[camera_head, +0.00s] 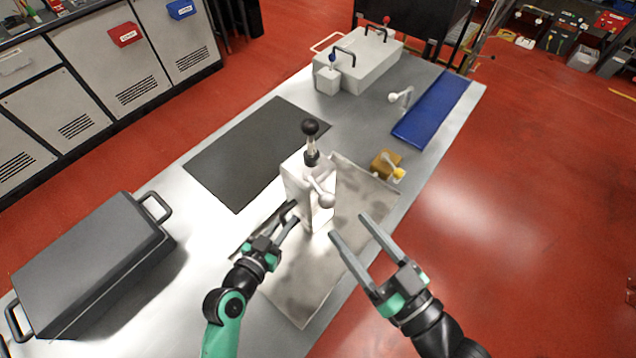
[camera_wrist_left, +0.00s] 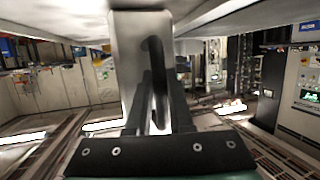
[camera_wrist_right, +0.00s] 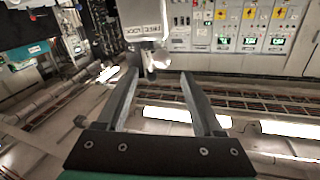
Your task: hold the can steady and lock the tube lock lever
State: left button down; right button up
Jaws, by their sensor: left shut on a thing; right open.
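The can (camera_head: 297,187) is a pale, box-like body standing upright on a stained metal sheet, with a black ball knob (camera_head: 310,127) on a stem on top. The tube lock lever (camera_head: 322,190) is a short pale arm with a ball end on its right side. In the right wrist view the lever's ball end (camera_wrist_right: 151,68) hangs below a lettered pale housing (camera_wrist_right: 143,20). My left gripper (camera_head: 288,220) is shut on the can's dark side handle (camera_wrist_left: 156,70). My right gripper (camera_head: 348,226) is open and empty, right of and below the lever, apart from it.
The stained sheet (camera_head: 300,285) lies under the can on the metal table. A yellow-brown block (camera_head: 385,163) is just beyond it. A black mat (camera_head: 240,160), blue mat (camera_head: 432,110), pale handled box (camera_head: 365,70) and dark case (camera_head: 85,255) stand farther off. The table's right edge is near my right gripper.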

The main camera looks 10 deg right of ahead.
aim_at(323, 193)
jog(key=x, duration=1.1)
jog(key=shift+w+a, duration=0.1)
jog(key=shift+w, duration=0.05)
jog(key=shift+c, duration=0.2)
grip_shut()
dwell(0.6)
